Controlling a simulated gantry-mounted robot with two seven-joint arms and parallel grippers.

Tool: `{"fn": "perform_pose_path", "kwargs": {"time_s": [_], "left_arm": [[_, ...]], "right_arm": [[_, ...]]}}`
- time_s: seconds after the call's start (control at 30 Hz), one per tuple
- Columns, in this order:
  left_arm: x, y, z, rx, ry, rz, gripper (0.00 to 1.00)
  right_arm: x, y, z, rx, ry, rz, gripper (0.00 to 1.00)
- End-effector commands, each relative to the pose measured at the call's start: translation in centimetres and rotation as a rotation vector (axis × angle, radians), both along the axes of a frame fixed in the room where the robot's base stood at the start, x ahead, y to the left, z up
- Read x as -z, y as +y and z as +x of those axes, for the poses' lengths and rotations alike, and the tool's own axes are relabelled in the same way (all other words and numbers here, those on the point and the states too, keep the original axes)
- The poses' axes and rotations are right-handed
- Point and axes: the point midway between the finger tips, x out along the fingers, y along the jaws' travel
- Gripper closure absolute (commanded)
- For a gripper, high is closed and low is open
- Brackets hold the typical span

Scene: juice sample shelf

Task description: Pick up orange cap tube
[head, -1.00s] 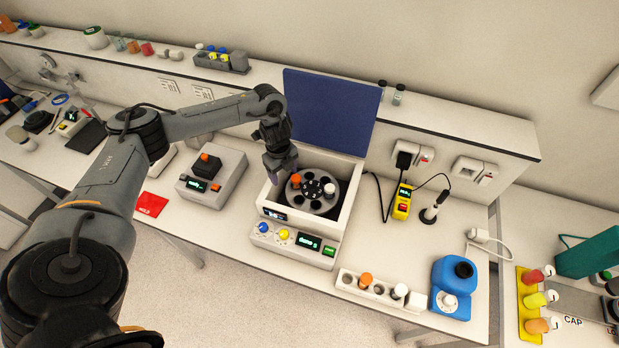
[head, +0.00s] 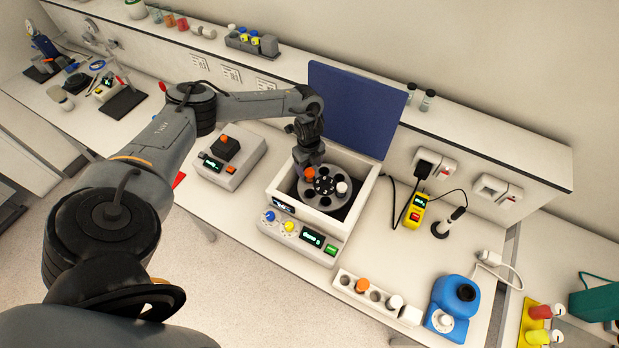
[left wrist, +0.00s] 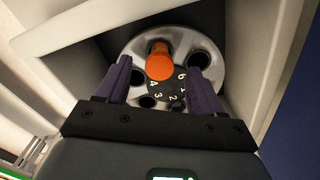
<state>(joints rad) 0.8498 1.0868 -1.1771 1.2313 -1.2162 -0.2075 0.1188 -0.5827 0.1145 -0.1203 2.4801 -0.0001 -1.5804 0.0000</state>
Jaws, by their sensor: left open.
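An orange-capped tube (head: 309,175) stands in a hole of the grey rotor (head: 331,204) inside the open white centrifuge (head: 358,203). It also shows in the left wrist view (left wrist: 160,62). My left gripper (left wrist: 158,66) is open, with its two purple fingers on either side of the orange cap and gaps between. In the head view my left gripper (head: 307,160) reaches down into the centrifuge just behind the cap. A second orange-capped tube (head: 362,286) stands in the white front rack (head: 346,291). My right gripper is not in view.
The raised blue lid (head: 355,108) stands behind the centrifuge, and its walls enclose the rotor closely. A grey device (head: 228,160) is to the left. A blue device (head: 455,302) and a yellow meter (head: 417,209) are to the right.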

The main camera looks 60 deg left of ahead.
Motion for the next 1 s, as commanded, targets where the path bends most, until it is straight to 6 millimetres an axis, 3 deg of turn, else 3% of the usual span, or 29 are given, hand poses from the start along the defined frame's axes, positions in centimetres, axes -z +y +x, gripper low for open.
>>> {"fn": "perform_pose_path", "kwargs": {"time_s": [0.1, 0.3, 0.6, 1.0], "left_arm": [[1.4, -0.5, -0.1, 0.0, 0.004, -0.001, 0.33], [3.6, -0.4, 0.0, -0.001, 0.002, 0.0, 0.33], [3.9, -0.4, 0.0, 0.0, 0.001, 0.0, 0.33], [3.9, -0.4, 0.0, -0.001, 0.001, 0.0, 0.93]], "right_arm": [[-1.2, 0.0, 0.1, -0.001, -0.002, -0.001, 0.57], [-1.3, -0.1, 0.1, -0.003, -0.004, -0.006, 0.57], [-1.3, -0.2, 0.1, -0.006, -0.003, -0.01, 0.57], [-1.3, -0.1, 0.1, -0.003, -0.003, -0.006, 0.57]]}}
